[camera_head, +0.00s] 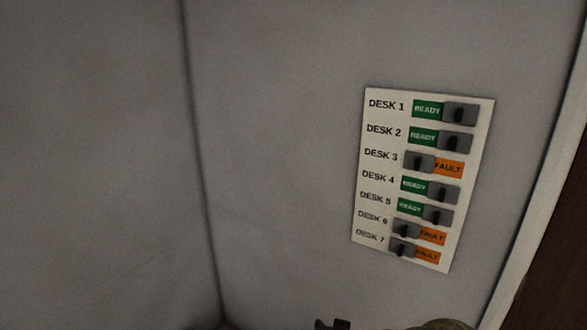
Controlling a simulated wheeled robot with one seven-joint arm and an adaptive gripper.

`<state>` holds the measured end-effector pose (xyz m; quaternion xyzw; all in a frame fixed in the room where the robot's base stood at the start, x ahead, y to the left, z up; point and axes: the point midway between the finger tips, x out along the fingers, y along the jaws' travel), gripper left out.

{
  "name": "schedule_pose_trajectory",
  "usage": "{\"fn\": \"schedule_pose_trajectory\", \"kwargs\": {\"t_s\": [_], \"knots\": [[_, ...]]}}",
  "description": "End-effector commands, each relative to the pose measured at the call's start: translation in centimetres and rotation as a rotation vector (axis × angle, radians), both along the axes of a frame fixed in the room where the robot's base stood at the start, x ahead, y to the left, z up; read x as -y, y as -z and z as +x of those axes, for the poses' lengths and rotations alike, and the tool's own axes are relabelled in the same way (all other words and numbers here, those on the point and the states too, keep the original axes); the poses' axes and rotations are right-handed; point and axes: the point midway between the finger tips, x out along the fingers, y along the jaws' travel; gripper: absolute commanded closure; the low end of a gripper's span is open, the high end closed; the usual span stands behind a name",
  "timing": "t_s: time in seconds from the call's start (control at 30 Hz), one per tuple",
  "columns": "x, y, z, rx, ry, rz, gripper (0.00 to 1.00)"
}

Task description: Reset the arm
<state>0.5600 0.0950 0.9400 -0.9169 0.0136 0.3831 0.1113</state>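My gripper cannot be made out in the head view. A small dark notched shape and a rounded olive shape are cut off by the bottom edge. I cannot tell whether either is part of my arm. A white status board (374,140) hangs on the grey wall, right of centre, with several rows of grey sliders. Desks 1, 2, 4 and 5 show green READY labels, with their sliders to the right. Desks 3, 6 and 7 show orange FAULT labels, with their sliders to the left.
Plain grey wall (280,150) fills most of the view, with a dark vertical seam or corner at left of centre. A pale edge strip (537,225) and a dark brown surface (560,260) run along the right side. No floor is clearly visible.

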Motion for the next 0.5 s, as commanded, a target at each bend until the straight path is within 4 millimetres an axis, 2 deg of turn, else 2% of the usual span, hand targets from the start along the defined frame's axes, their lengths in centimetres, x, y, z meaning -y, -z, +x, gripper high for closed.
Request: {"fn": "schedule_pose_trajectory", "kwargs": {"t_s": [0.1, 0.23, 0.37, 0.5], "knots": [[-1.3, -1.3, -4.6, -0.139, -0.101, 0.030, 0.71], [-1.0, -3.2, -10.6, -0.288, -0.188, 0.021, 0.71], [1.0, -5.8, -16.6, -0.408, -0.236, -0.024, 0.71], [4.4, -9.1, -22.6, -0.483, -0.242, -0.099, 0.71]]}}
